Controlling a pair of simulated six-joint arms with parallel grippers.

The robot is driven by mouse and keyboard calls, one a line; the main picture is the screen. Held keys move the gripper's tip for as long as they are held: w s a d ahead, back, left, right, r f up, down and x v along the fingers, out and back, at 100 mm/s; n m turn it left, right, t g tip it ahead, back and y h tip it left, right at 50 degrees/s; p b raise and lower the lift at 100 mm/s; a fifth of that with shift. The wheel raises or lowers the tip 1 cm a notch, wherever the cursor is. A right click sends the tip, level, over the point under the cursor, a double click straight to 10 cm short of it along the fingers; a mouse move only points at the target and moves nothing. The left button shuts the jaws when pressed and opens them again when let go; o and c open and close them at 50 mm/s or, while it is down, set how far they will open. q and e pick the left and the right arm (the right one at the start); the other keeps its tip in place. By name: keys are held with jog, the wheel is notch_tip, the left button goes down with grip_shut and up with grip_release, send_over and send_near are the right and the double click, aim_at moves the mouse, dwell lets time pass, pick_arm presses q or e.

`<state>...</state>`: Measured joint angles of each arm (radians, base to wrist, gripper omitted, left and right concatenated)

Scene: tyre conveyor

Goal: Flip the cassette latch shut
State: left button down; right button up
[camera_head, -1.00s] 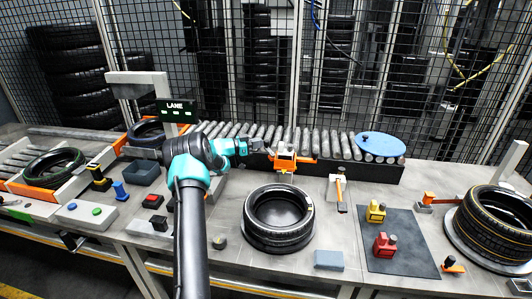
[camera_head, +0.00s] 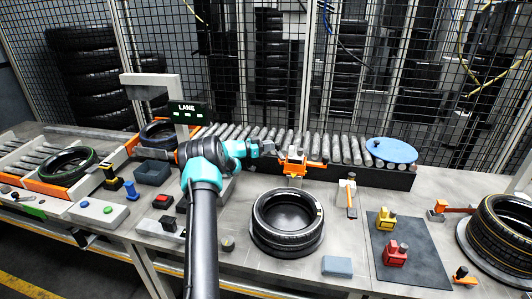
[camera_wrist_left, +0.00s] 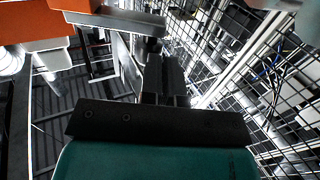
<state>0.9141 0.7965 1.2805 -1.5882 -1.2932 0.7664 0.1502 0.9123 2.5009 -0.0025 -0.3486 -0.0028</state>
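An orange and white unit with an orange side arm (camera_head: 294,163), which I take to be the cassette with its latch, stands at the front edge of the roller conveyor. My left gripper (camera_head: 268,147) is just left of its upper part, and I cannot tell if they touch. In the left wrist view the dark fingers (camera_wrist_left: 165,78) lie side by side with no clear gap and nothing seen between them. An orange block with a pale lower part (camera_wrist_left: 50,18) shows at the upper left there. The latch's exact position is too small to read. My right gripper is not in view.
The roller conveyor (camera_head: 340,150) runs behind, with a blue disc (camera_head: 391,150) on it. A tyre (camera_head: 288,222) lies in front of the orange unit. A small orange-handled tool (camera_head: 350,198) is to the right. A LANE sign (camera_head: 187,112) stands left. Wire fencing closes the back.

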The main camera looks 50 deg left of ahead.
pick_arm(q)
jog(key=w+a+v, duration=0.1)
jog(key=a+v, duration=0.2)
jog(key=v, duration=1)
jog(key=shift+a, duration=0.1)
